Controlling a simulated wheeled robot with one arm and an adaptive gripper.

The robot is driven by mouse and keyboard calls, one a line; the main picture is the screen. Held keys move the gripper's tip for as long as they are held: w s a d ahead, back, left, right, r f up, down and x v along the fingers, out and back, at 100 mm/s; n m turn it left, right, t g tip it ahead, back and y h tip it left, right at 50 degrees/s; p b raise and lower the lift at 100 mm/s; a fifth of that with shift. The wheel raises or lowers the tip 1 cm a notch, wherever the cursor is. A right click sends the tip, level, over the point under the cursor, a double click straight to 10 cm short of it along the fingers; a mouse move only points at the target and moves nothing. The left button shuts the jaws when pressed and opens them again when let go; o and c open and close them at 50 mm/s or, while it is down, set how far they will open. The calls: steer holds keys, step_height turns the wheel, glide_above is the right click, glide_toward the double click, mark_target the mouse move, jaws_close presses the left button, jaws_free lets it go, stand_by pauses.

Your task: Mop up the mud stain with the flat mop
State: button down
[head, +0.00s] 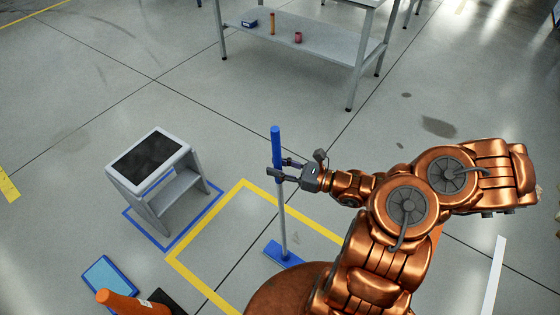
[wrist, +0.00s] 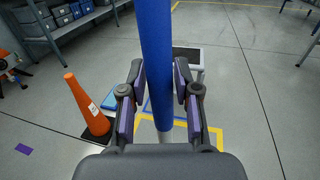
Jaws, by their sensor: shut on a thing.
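The flat mop (head: 282,218) stands nearly upright, with a blue grip at the top, a grey pole and a flat blue head (head: 282,256) low inside a yellow-taped square. My gripper (head: 279,171) is shut on the handle just below or at the blue grip. In the wrist view, my gripper (wrist: 160,92) has a finger on each side of the blue handle (wrist: 156,45). Dark patches lie on the floor at upper right, the largest a brownish one (head: 438,127); I cannot tell which is the mud. My arm hides part of the floor.
A step stool (head: 178,190) with a dark top stands left of the mop in a blue outline. An orange cone (head: 122,304) and a blue-edged pad (head: 110,274) are at lower left. A metal table (head: 320,55) stands behind. The floor between is mostly clear.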

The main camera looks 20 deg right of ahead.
steer(key=shift+s+a+p, duration=0.25)
steer(key=shift+a+p, duration=0.35)
steer(key=shift+a, duration=0.25)
steer(key=w+d+b, duration=0.1)
steer(key=w+d, duration=0.6)
steer(key=d, duration=0.3)
steer(key=w+d+b, duration=0.1)
steer(key=w+d, duration=0.6)
steer(key=d, duration=0.4)
steer(key=shift+w+d+r+b, duration=0.15)
steer(key=shift+w+d+b, duration=0.05)
steer(key=shift+d+b, duration=0.15)
stand_by(2.7)
steer(key=shift+s, duration=0.1)
steer(key=shift+s+d, duration=0.25)
steer(key=shift+s, duration=0.2)
steer(key=shift+s+d, duration=0.2)
steer(key=shift+s, duration=0.25)
steer(key=shift+p, duration=0.3)
